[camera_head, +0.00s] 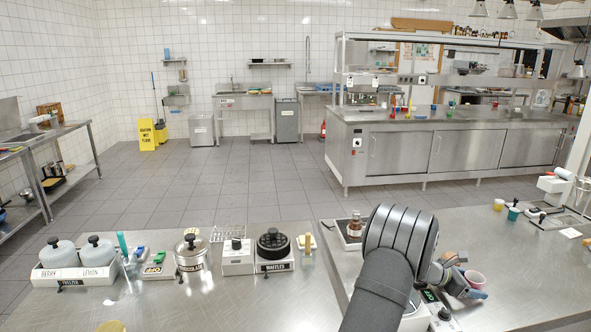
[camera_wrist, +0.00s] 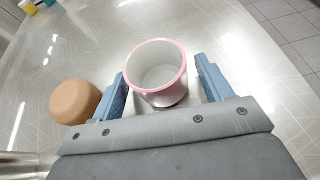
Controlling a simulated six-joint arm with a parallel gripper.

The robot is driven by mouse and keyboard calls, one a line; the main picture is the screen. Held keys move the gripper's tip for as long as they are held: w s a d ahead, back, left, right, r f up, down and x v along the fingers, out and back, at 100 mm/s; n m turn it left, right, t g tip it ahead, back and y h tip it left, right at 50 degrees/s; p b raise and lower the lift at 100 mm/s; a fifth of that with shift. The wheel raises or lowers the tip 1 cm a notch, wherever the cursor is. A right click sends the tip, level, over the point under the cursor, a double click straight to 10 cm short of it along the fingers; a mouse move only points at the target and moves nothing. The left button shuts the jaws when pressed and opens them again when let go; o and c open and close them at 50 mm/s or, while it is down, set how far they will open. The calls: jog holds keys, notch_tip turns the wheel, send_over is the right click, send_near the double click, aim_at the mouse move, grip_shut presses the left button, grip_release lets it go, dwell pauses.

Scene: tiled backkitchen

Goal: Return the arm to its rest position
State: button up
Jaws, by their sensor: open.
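My arm reaches over the steel counter (camera_head: 530,265) at the lower right of the head view. My gripper (camera_wrist: 160,72) is open, with its two blue fingers apart on either side of a pink-rimmed cup (camera_wrist: 158,97) with a white inside. The cup stands upright and looks empty. I cannot tell whether either finger touches it. A brown rounded object (camera_wrist: 75,101) sits just left of the left finger in the wrist view.
A waffle maker (camera_head: 273,245), a lidded pot (camera_head: 190,252) and a freezer tray with two tubs (camera_head: 75,275) stand on the left counter. Bare counter lies right of the cup.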

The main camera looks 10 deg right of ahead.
aim_at(479, 274)
jog(key=shift+d+r, duration=0.1)
jog(key=shift+d, duration=0.4)
jog(key=r, duration=0.2)
jog(key=s+r, duration=0.1)
jog(key=r, duration=0.1)
jog(key=shift+s+r, duration=0.2)
jog(key=shift+s, duration=0.05)
jog(key=shift+w, duration=0.1)
